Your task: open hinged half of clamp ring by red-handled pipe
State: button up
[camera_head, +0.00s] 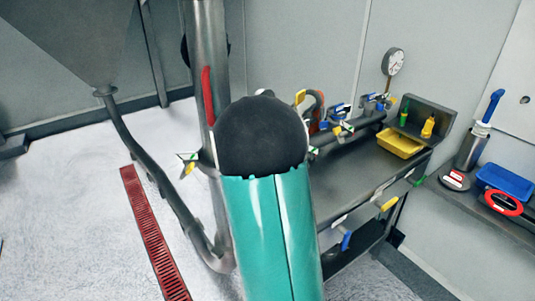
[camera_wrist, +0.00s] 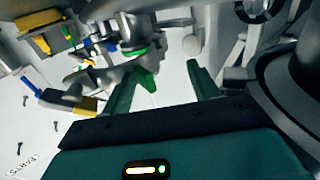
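In the head view, a grey upright pipe (camera_head: 207,45) carries a long red handle (camera_head: 208,95). My teal arm with its black round joint covers the pipe's lower right side and what lies behind it. I cannot make out the clamp ring or its hinged half clearly in either view. In the wrist view, my gripper (camera_wrist: 167,78) has its two green fingers spread apart, with pale floor showing between them and nothing held. A large grey rounded body with a dark band (camera_wrist: 285,85) is close on the right; I cannot tell whether it is the clamp ring.
A grey bench (camera_head: 365,165) with coloured-handled valves, a yellow tray (camera_head: 400,142) and a gauge (camera_head: 393,62) stands right of my arm. A shelf holds a blue tray (camera_head: 505,181). A hopper (camera_head: 75,40) hangs at left. Pale floor with a red grate (camera_head: 152,230) is clear.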

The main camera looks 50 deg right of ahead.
jog(key=shift+w+a+r, duration=0.15)
jog(key=shift+w+a, duration=0.1)
jog(key=shift+w, duration=0.05)
jog(key=shift+c, duration=1.1)
jog(key=shift+t, duration=0.3)
jog(key=v, duration=1.4)
jog(key=shift+s, duration=0.15)
jog(key=shift+d, duration=0.1)
